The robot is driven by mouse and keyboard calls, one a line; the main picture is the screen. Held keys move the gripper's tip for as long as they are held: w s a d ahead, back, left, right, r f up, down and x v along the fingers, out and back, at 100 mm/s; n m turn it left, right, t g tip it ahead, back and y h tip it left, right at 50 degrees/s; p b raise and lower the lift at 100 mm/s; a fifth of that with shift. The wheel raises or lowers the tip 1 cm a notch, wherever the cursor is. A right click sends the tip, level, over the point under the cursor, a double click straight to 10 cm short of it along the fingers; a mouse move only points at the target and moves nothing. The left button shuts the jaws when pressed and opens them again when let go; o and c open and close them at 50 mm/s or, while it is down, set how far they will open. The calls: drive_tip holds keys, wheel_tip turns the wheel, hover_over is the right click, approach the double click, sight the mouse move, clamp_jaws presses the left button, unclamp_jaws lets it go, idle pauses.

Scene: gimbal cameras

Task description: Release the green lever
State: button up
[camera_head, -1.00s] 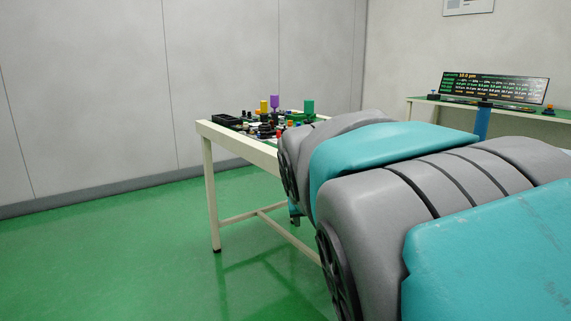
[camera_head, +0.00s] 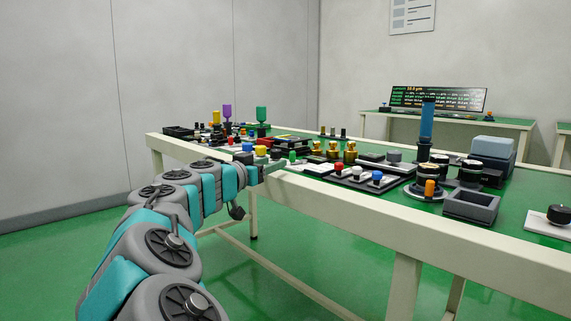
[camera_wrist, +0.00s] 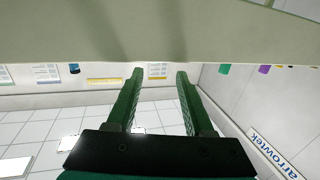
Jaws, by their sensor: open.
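A tall green handle (camera_head: 261,114) stands upright toward the far left of the workbench, right of a purple one (camera_head: 227,111) and a yellow one (camera_head: 215,118). A smaller green piece (camera_head: 292,157) stands nearer, by the front edge. I cannot tell which is the lever. My gripper (camera_head: 272,168) is at the bench's front edge, apart from the tall handle. In the wrist view its green fingers (camera_wrist: 158,78) are spread with nothing between them. A green shape (camera_wrist: 224,69) and a purple shape (camera_wrist: 264,69) show beyond, at the bench's edge.
The workbench (camera_head: 420,238) carries several knobs, brass parts (camera_head: 333,150), a row of coloured buttons (camera_head: 357,172) and a grey open box (camera_head: 471,206). Its pale edge fills the top of the wrist view (camera_wrist: 150,35). A display (camera_head: 437,99) stands behind. Green floor is clear at left.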

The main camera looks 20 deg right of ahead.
sight(291, 156)
drive_tip(key=shift+w+d, duration=0.1)
drive_tip(key=shift+d, duration=0.4)
drive_tip(key=x, duration=0.7)
drive_tip(key=shift+d, duration=0.1)
clamp_jaws()
